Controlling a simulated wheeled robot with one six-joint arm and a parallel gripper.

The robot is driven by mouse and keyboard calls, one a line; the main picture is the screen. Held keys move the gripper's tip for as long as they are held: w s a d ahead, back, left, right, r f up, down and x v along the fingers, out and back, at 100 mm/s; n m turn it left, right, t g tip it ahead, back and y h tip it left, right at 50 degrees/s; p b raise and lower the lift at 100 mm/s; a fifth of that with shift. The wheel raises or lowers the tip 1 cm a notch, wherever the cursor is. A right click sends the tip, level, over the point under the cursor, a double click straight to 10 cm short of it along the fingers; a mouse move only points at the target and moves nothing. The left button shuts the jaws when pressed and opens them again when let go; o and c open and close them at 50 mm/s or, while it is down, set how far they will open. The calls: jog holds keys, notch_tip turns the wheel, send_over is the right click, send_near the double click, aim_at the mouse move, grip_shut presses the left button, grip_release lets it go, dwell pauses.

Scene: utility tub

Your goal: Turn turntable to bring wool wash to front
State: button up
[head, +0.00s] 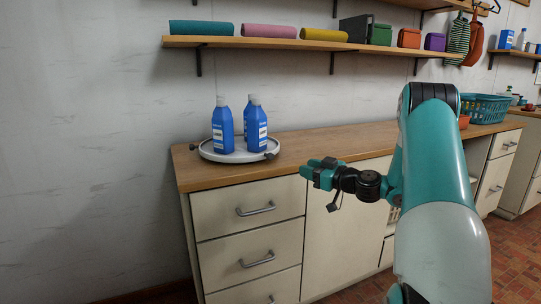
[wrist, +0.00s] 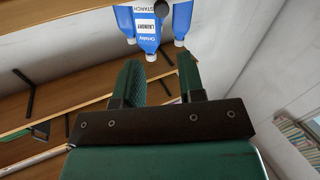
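The turntable (head: 238,155) is a round, pale tray on the left end of the wooden counter, with dark knobs at its rim. Blue bottles with white caps stand upright on it: a left one (head: 222,128), a right one (head: 257,128) and one partly hidden behind the right one. In the wrist view a near bottle (wrist: 147,28) has a label that seems to read laundry starch. I cannot tell which bottle is the wool wash. My gripper (head: 311,168) is open and empty, right of the turntable and apart from it; its spread fingers show in the wrist view.
A wall shelf (head: 270,43) with rolled cloths and boxes hangs above the counter. A teal basket (head: 485,108) stands at the counter's right end. The counter top (head: 310,145) between turntable and basket looks mostly clear, partly hidden by my arm. Drawers (head: 250,222) are below.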

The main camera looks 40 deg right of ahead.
aim_at(272, 158)
jog(key=w+a, duration=0.1)
jog(key=w, duration=0.4)
jog(key=w+p, duration=0.1)
jog(key=w, duration=0.4)
jog(key=w+a, duration=0.1)
jog(key=w, duration=0.4)
jog(key=shift+w+a+p, duration=0.25)
jog(key=shift+a+p, duration=0.05)
jog(key=shift+p, duration=0.1)
grip_shut()
